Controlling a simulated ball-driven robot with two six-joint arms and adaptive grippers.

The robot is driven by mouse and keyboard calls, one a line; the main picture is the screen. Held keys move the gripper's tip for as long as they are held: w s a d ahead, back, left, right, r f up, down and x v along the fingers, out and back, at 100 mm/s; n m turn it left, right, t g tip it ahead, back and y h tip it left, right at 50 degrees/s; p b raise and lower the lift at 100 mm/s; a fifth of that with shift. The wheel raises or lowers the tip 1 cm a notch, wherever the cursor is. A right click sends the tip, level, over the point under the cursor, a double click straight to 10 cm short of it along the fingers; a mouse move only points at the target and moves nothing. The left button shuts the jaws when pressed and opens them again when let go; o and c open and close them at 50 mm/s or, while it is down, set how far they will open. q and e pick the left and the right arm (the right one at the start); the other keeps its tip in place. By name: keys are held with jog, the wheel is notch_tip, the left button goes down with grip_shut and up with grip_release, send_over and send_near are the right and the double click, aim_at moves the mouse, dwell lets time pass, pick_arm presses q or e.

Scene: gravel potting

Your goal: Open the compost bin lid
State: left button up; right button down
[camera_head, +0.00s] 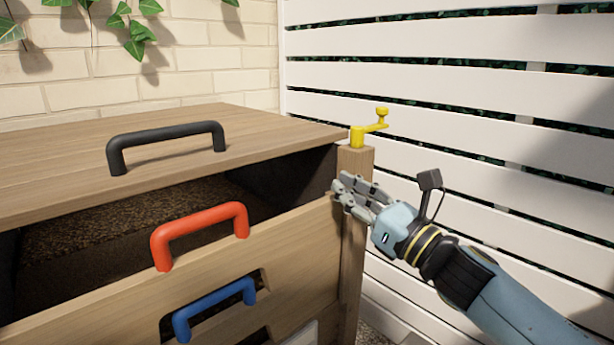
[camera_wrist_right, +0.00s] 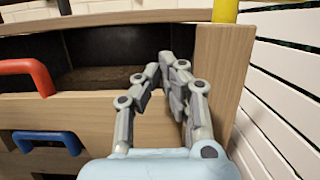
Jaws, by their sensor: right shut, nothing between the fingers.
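The compost bin is wooden, with a flat lid (camera_head: 245,131) on top that carries a black handle (camera_head: 166,139). The lid lies over the bin, and below its front edge a dark opening shows brown compost (camera_head: 150,220). A yellow crank latch (camera_head: 366,128) stands on the right front post (camera_head: 352,240), its arm pointing right, away from the lid. My right gripper (camera_head: 345,190) is shut and empty in front of the post, by the top right corner of the front panel. In the right wrist view its fingers (camera_wrist_right: 170,65) are near the post. My left gripper is not in view.
A red handle (camera_head: 200,225) is on the front panel (camera_head: 290,240), with a blue handle (camera_head: 215,302) below it. A white slatted fence (camera_head: 450,110) stands close on the right. A brick wall (camera_head: 190,70) with ivy is behind.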

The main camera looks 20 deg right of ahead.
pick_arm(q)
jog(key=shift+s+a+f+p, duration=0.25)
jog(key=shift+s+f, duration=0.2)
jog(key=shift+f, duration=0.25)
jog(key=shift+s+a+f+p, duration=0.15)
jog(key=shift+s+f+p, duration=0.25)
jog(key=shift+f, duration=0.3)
pick_arm(e)
jog(key=x, duration=1)
jog(key=shift+f, duration=0.25)
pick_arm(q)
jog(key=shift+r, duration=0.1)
